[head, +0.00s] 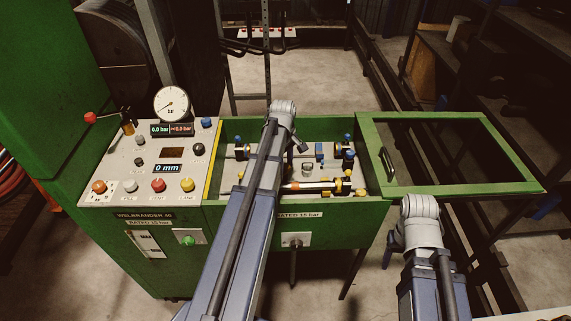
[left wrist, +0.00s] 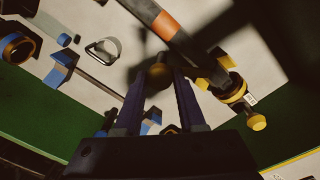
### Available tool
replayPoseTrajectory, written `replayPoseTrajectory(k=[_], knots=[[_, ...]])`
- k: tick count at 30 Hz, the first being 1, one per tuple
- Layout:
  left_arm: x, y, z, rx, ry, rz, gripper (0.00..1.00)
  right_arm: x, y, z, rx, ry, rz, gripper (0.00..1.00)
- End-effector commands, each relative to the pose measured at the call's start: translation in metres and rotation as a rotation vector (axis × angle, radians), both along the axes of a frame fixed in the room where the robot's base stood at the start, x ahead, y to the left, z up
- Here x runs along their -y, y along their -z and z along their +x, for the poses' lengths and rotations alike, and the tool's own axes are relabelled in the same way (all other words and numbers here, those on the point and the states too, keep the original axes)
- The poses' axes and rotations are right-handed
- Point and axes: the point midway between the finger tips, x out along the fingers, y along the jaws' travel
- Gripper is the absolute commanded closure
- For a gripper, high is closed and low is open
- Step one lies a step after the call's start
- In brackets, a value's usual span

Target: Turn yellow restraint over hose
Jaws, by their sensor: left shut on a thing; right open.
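The hose (head: 312,185), dark with an orange band, lies across the green-walled box and also shows in the left wrist view (left wrist: 161,22). Yellow restraint parts (head: 342,186) sit at its right end; in the left wrist view yellow fittings (left wrist: 235,92) show beside the hose. My left gripper (left wrist: 160,88) is shut on a round yellow-brown knob (left wrist: 159,74) below the hose; shadow hides how the knob joins the restraint. In the head view my left arm hides this gripper. My right gripper (head: 388,255) is open, mostly hidden by its wrist, outside the box at right.
A control panel (head: 131,160) with a gauge (head: 172,104) stands left of the box. An open green-framed lid (head: 525,180) with a handle extends right. Blue-capped fittings (head: 348,152) stand at the back of the box. Its green front wall (head: 345,215) lies below the hose.

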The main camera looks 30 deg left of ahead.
Motion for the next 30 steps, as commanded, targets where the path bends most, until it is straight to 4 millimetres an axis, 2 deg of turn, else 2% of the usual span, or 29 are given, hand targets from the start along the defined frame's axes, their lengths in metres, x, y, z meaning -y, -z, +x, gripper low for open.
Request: replayPoseTrajectory(k=[18,30], knots=[[0.0012,0.0001,0.0003,0.000,-0.577,0.001,1.00,0.0000,0.0001,0.0000,0.000,0.000,0.000,0.41],[0.0015,0.0001,0.0008,0.000,-0.849,0.000,1.00,0.0000,0.0001,0.0000,0.000,0.000,0.000,0.41]])
